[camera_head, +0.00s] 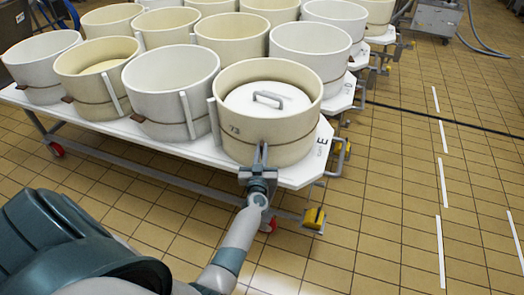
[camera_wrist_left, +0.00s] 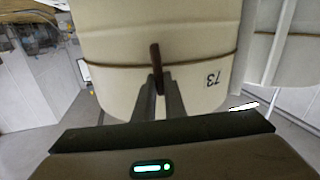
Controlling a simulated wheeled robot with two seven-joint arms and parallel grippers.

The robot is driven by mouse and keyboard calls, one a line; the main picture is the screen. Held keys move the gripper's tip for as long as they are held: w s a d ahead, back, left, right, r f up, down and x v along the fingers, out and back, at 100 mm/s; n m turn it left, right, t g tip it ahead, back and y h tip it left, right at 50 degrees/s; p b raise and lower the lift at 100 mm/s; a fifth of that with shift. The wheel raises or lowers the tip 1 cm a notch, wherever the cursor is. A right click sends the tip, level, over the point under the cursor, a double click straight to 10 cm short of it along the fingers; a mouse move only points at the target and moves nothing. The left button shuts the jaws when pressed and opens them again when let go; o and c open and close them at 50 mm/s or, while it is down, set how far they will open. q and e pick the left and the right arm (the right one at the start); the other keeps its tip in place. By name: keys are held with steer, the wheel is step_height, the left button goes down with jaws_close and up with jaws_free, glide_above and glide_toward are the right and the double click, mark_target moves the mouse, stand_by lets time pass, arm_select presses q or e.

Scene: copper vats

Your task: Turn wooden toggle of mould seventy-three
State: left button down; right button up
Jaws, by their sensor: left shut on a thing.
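Mould seventy-three (camera_head: 290,150) is a round cream tub with a white handled lid (camera_head: 268,100) inside, at the front right corner of the trolley. Its number shows upside down in the left wrist view, on the tub wall (camera_wrist_left: 120,35). A brown wooden toggle (camera_wrist_left: 155,56) stands upright in that picture, across the dark cord around the tub. My left gripper (camera_head: 261,150) is at the tub's front wall. Its fingers (camera_wrist_left: 158,84) are shut on the toggle's lower end in the wrist view. In the head view the fingers hide the toggle. My right gripper is not in view.
Several similar tubs (camera_head: 170,90) stand close together on the white trolley top (camera_head: 130,125). A neighbouring tub is just left of mould seventy-three, with an upright strip (camera_head: 213,120) between them. The tiled floor (camera_head: 400,210) to the right is mostly clear, crossed by a dark cable (camera_head: 440,116).

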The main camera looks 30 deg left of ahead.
arm_select(q)
steer(key=shift+s+a+f+n+b, duration=0.15)
steer(key=shift+a+f+n+b, duration=0.3)
steer(key=shift+n, duration=2.4)
steer(key=shift+s+a+f+n+b, duration=0.15)
steer(key=shift+n+b, duration=0.45)
steer(key=shift+n, duration=2.3)
steer(key=shift+s+a+f+n+b, duration=0.15)
steer(key=shift+f+n+b, duration=0.35)
steer(key=shift+n, duration=2.35)
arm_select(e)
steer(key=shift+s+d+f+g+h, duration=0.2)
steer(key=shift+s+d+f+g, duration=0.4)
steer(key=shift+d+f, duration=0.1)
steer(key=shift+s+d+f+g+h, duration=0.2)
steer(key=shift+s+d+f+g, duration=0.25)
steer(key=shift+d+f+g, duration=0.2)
arm_select(q)
steer(key=shift+r, duration=0.1)
steer(key=c, duration=1.8)
jaws_free()
steer(key=shift+s, duration=0.1)
